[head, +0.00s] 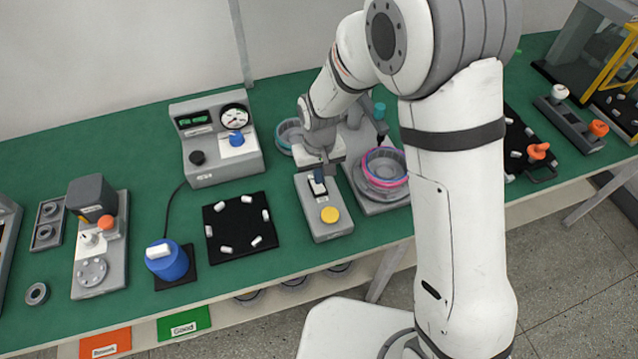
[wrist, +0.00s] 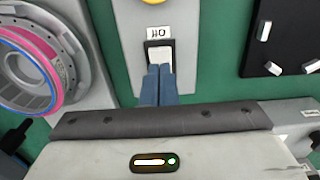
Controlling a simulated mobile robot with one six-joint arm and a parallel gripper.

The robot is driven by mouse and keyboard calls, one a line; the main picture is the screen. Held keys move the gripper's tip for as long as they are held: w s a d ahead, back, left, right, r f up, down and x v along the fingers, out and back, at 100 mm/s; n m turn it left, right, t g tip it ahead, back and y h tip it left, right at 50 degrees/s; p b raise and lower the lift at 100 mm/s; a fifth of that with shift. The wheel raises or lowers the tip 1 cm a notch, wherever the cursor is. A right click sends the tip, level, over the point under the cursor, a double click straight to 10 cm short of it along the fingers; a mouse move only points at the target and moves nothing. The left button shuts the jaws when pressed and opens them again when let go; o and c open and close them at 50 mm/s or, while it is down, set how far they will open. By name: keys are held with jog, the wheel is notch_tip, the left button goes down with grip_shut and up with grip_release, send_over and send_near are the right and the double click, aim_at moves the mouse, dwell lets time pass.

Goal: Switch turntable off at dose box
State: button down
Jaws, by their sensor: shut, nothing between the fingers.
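A grey box (head: 328,228) with a yellow round button (head: 330,215) stands at the table's front edge in the head view. The gripper also shows above the box in the head view (head: 319,182). A turntable (wrist: 88,70) holding a pink and blue ring (wrist: 40,62) is beside the box.
A grey unit with a gauge (head: 222,150) stands behind to the left. A black mat (head: 240,215) with several white pieces lies left of the switch box. A blue pot (head: 168,264) and other fixtures stand farther left. Green table (head: 150,205) shows between them.

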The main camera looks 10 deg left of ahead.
aim_at(319, 188)
jog(key=shift+f+b, duration=1.1)
jog(key=shift+f, duration=0.25)
dwell(0.6)
jog(key=shift+r, duration=0.1)
notch_tip(319, 188, up, 7)
jog(key=p, duration=0.4)
dwell(0.3)
dwell(0.4)
jog(key=d+r+m, duration=0.2)
jog(key=d+r, duration=0.6)
jog(key=s+d+r+m+t, duration=0.1)
jog(key=s+d+r+m, duration=0.1)
jog(key=s+d+r, duration=0.3)
jog(key=s+d+r+m+t, duration=0.2)
jog(key=s+d+r, duration=0.4)
jog(key=d, duration=0.8)
jog(key=s, duration=0.3)
jog(key=shift+s+d+r, duration=0.15)
jog(key=shift+r, duration=0.1)
